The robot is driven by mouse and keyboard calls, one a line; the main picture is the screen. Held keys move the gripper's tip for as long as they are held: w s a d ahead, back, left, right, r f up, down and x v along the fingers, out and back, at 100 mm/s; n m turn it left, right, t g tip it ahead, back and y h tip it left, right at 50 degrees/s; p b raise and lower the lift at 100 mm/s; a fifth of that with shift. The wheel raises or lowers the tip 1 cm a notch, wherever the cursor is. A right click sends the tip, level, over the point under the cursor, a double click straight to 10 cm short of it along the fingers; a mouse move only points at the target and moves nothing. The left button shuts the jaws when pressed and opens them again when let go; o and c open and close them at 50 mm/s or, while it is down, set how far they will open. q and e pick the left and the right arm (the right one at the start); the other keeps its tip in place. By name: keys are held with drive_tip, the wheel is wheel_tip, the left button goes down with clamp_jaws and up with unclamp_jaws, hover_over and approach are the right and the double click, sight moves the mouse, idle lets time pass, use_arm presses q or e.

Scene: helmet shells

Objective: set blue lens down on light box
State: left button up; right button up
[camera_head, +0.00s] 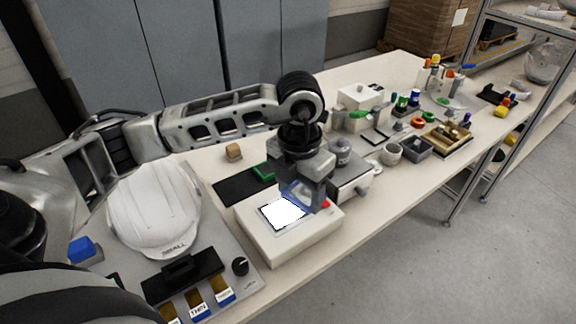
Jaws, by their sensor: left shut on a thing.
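The light box (271,247) is a low white box with a glowing white panel (283,213) on its top, in the middle of the head view. My left gripper (303,196) points down over the right part of the light box. It is shut on the blue lens (291,190), a clear piece with a blue rim, held tilted at the panel's edge. I cannot tell whether the lens touches the panel. The gripper hides part of the lens. My right gripper is not in view.
A white helmet shell (153,208) and a grey panel with labelled pieces lie left of the light box. A grey device (350,180) stands close on the right. Cups, trays and small coloured items fill the table further right. The table's front edge is near.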

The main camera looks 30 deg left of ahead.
sight(288, 190)
use_arm(q)
drive_tip(key=n, duration=0.2)
drive_tip(key=n+p, duration=0.1)
drive_tip(key=n, duration=0.1)
drive_tip(key=a+r+n, duration=0.1)
drive_tip(key=n, duration=0.1)
drive_tip(key=shift+r+n, duration=0.1)
drive_tip(key=shift+n, duration=0.3)
drive_tip(key=n, duration=0.2)
drive_tip(key=a+n+p, duration=0.1)
drive_tip(key=n, duration=0.2)
drive_tip(key=shift+r, duration=0.15)
drive_tip(key=n, duration=0.1)
drive_tip(key=n+p, duration=0.1)
drive_tip(key=n, duration=0.1)
drive_tip(key=shift+a, duration=0.3)
drive_tip(key=shift+f+n+b, duration=0.3)
drive_tip(key=shift+f+b, duration=0.15)
drive_tip(key=shift+f, duration=0.5)
wheel_tip(288, 190, down, 4)
drive_tip(key=b, duration=0.3)
drive_tip(key=shift+w, duration=0.1)
drive_tip(key=shift+f+b, duration=0.35)
drive_tip(key=shift+f, duration=0.15)
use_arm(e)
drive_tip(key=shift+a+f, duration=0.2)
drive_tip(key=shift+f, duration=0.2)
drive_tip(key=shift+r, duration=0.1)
